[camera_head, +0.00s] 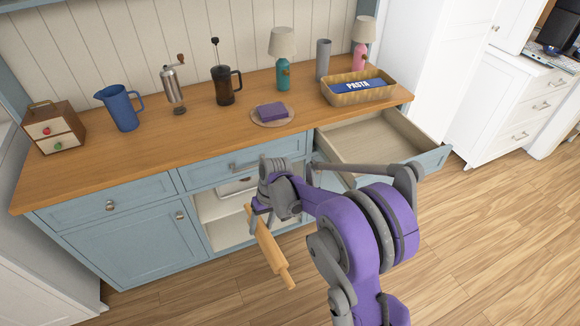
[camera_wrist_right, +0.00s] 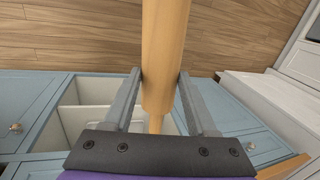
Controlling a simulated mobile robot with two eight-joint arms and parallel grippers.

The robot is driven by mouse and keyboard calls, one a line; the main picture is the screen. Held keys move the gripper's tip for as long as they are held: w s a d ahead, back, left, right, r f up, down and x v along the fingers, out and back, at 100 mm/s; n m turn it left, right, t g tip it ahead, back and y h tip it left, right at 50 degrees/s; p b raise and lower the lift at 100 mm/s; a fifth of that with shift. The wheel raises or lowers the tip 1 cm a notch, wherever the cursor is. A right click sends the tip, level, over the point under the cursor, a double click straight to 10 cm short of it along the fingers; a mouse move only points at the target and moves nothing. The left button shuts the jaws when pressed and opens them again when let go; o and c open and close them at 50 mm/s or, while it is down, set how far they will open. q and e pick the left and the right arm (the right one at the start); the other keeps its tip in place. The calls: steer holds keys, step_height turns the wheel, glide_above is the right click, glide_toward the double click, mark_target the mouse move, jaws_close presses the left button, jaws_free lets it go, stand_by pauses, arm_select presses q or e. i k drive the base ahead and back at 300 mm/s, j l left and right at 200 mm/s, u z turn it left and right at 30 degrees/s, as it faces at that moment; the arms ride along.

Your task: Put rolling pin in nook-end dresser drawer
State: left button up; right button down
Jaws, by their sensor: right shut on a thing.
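The rolling pin (camera_head: 271,252) is light wood and hangs tilted in front of the blue dresser, above the floor. My right gripper (camera_head: 257,209) is shut on it near its upper end. In the right wrist view the rolling pin (camera_wrist_right: 165,50) lies between the two grey fingers of the gripper (camera_wrist_right: 160,90). The dresser's right-end top drawer (camera_head: 372,143) is pulled open, and the part of its inside that shows looks empty. My right arm covers part of the drawer front. My left gripper is not in view.
The wooden dresser top (camera_head: 190,135) holds a blue pitcher (camera_head: 122,108), grinder (camera_head: 174,88), French press (camera_head: 225,86), plate with a purple block (camera_head: 271,111), lamps and a pasta basket (camera_head: 357,90). An open shelf (camera_head: 222,208) shows below the middle drawer. Wooden floor (camera_head: 490,220) is clear at right.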

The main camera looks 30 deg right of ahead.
mark_target(360, 140)
steer(key=k+l+z, duration=0.15)
steer(key=l+z, duration=0.25)
steer(key=l, duration=0.35)
steer(key=l+z, duration=0.35)
steer(key=l, duration=0.4)
